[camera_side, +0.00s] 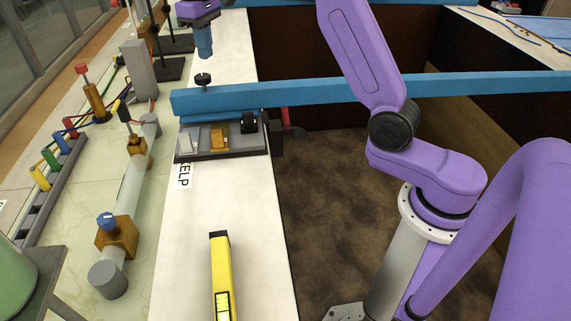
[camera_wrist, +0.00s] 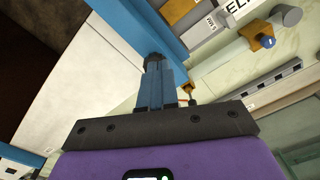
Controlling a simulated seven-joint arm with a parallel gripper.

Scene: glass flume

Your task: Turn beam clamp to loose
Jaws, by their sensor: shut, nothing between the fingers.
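The beam clamp shows as a small black knob (camera_side: 203,79) on a short stem, standing on top of the blue beam (camera_side: 350,93) near its left end. My gripper (camera_side: 204,55) points down above the knob with its blue fingers shut and a small gap between the tips and the knob. In the wrist view, my gripper's closed fingers (camera_wrist: 156,68) reach toward the dark knob (camera_wrist: 153,56), and their tips partly cover it. I cannot tell which way the clamp is turned.
A grey panel (camera_side: 187,151) with white, orange and black rockers sits just below the beam. A yellow spirit level (camera_side: 221,270) lies on the white ledge. A pipe with a blue-knobbed valve (camera_side: 107,222) runs at left.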

